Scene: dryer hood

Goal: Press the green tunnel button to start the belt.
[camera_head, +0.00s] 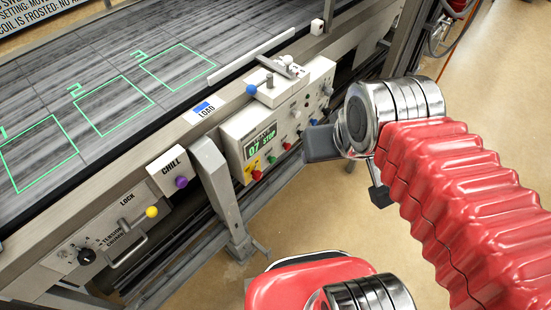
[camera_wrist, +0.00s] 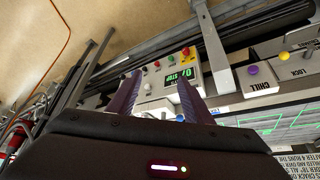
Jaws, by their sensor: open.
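The control panel (camera_head: 236,133) is a light box on the belt's front side, with a lit display (camera_head: 260,143) reading "07 STOP". A small green button (camera_head: 272,159) sits below the display, between two red ones. The panel's small labels are unreadable, so I cannot confirm which green button is the tunnel one. In the wrist view the display (camera_wrist: 180,75) appears upside down beyond my fingers, with the green button (camera_wrist: 172,57) near a red one. My gripper (camera_wrist: 160,76) is open and empty, its two fingers spread toward the panel. In the head view it is right of the panel, apart from it.
The red knob (camera_head: 257,175) and a yellow warning label sit close to the green button. The purple CHILL knob (camera_head: 181,182), yellow LOCK knob (camera_head: 152,212) and a grey support leg (camera_head: 218,185) are to the left. The belt (camera_head: 100,70) lies behind. Floor in front is clear.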

